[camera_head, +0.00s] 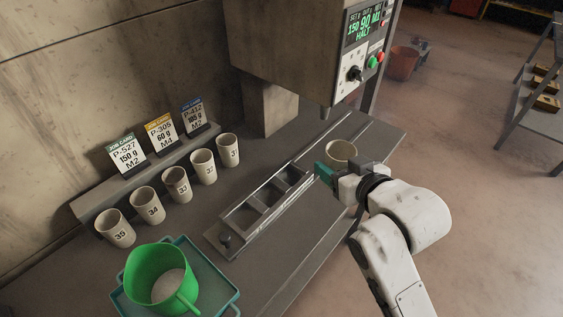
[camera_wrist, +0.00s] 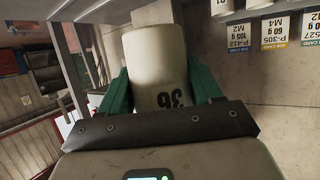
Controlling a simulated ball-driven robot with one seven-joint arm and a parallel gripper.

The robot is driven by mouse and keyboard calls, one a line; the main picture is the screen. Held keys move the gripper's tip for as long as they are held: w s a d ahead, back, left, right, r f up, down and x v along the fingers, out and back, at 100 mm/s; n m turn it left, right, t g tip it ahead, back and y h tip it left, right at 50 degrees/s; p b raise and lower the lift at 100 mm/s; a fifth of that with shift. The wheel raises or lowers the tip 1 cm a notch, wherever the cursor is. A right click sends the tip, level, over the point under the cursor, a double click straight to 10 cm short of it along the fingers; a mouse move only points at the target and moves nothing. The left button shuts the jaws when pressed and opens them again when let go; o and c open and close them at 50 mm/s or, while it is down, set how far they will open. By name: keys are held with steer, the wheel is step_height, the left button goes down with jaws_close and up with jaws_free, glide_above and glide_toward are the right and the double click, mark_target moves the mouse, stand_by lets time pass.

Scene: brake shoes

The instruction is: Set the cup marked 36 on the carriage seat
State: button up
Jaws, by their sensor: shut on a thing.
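The cup marked 36 (camera_wrist: 158,65) is cream coloured and stands between the two green fingers of my gripper (camera_wrist: 160,92) in the wrist view, its number upside down. In the head view my gripper (camera_head: 333,170) is shut on the cup (camera_head: 341,151), at the right part of the bench. Whether the cup touches the bench there I cannot tell. The carriage (camera_head: 266,204) is a grey metal frame with open compartments and a dark knob at its near end, on a rail to the left of my gripper. Its compartments look empty.
Cups marked 31 to 35 (camera_head: 176,184) stand in a row below the job cards (camera_head: 161,134). A green jug (camera_head: 146,262) with pale contents stands on a teal tray (camera_head: 222,302). The machine head (camera_head: 290,50) with a nozzle (camera_head: 326,112) overhangs the rail's far part.

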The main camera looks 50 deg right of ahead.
steer(key=w+f+b, duration=0.1)
steer(key=w+f, duration=0.2)
steer(key=w, duration=0.1)
steer(key=w+d+f+b, duration=0.1)
steer(key=w+f+b, duration=0.1)
steer(key=w, duration=0.3)
steer(key=w+d+f+b, duration=0.1)
steer(key=w+f, duration=0.3)
steer(key=w, duration=0.1)
steer(key=shift+d+b, duration=0.2)
steer(key=shift+b, duration=0.2)
steer(key=shift+w+f, duration=0.25)
steer(key=shift+f, duration=1.75)
steer(key=shift+f, duration=0.15)
steer(key=o, duration=1.1)
steer(key=shift+o, duration=0.2)
